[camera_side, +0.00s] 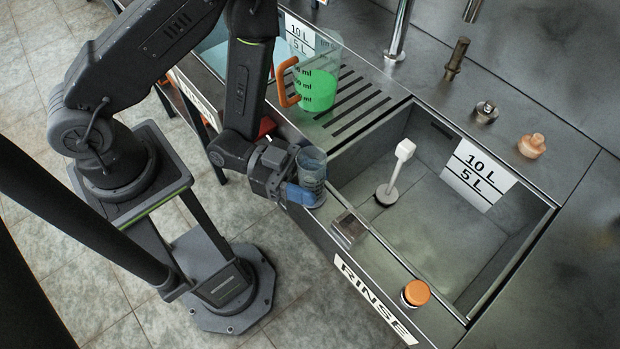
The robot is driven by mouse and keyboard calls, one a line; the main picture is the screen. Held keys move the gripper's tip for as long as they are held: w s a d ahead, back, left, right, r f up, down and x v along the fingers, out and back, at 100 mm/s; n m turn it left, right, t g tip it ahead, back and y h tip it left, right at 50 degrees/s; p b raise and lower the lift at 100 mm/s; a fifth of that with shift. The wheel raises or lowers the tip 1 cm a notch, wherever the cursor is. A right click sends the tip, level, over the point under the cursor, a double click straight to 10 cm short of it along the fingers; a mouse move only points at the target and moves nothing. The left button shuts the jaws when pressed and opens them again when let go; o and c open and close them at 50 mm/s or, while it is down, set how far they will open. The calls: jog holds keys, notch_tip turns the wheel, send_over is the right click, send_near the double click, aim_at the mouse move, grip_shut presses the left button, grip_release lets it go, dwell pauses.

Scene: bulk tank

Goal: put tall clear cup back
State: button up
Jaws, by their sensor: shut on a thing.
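The tall clear cup (312,164) is a see-through, slightly bluish cup at the front rim of the rinse tank. It looks roughly upright. My gripper (304,192) has its blue fingers shut on the cup low on its body. The fingers and wrist hide part of the cup's lower side. Whether the cup's base touches the metal rim below it I cannot tell.
The rinse tank (352,196) lies to the right, with a white-handled plug (394,172) inside. A measuring jug (317,83) with green liquid and an orange handle stands on the slotted drainer (366,97). A metal block (347,230) and orange-capped jar (415,293) sit on the front rim.

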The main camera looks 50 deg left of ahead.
jog(key=shift+f, duration=0.1)
jog(key=o, duration=0.9)
jog(key=shift+o, duration=0.2)
jog(key=shift+r, duration=0.2)
jog(key=v, duration=0.7)
jog(key=shift+a, duration=0.25)
jog(key=shift+s, duration=0.1)
